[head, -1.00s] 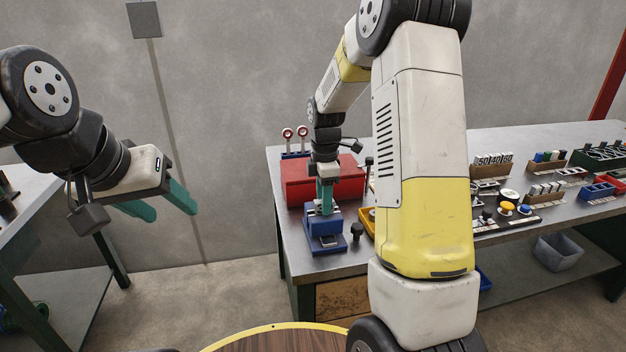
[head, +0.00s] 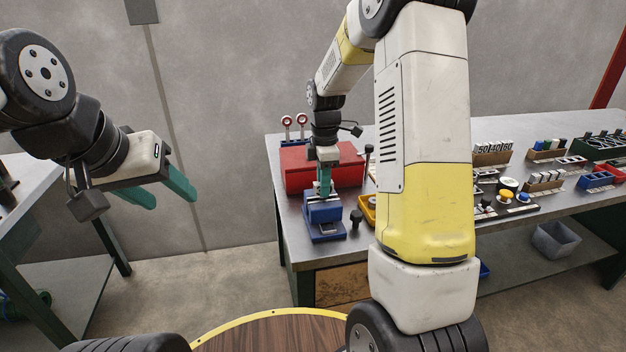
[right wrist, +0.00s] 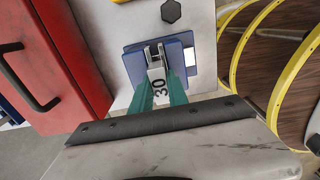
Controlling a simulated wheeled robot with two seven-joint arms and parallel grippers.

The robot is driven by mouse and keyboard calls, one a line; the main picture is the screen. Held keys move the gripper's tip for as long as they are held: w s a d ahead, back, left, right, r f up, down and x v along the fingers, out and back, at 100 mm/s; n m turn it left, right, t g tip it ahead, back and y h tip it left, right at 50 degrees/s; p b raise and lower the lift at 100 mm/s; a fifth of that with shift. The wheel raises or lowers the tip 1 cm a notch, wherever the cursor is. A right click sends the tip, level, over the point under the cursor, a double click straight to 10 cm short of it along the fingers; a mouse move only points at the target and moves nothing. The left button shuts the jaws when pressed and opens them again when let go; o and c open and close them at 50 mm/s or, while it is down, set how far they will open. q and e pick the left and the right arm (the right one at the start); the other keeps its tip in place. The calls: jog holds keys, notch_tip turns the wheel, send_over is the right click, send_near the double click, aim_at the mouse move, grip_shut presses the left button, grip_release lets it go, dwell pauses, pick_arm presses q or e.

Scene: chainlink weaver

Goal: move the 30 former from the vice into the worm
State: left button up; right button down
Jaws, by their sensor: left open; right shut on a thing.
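The blue vice (head: 325,229) stands on the near left part of the bench; it also shows in the right wrist view (right wrist: 133,66). My right gripper (head: 324,190) points down over it, its teal fingers shut on the 30 former (right wrist: 159,84), a pale block with a black "30". The former's far end is at the vice's metal jaws; I cannot tell whether it is still seated between them. In the head view the fingers hide the former. My left gripper (head: 168,191) is open and empty at the left, away from the bench. I cannot make out the worm.
A red box (head: 296,172) stands behind the vice, and a black knob (head: 356,217) is beside it. Number blocks (head: 494,150), racks and buttons (head: 507,196) fill the right of the bench. My right arm hides its middle.

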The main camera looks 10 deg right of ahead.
notch_tip(320, 180, up, 6)
jog(key=shift+r, duration=0.4)
dwell(0.4)
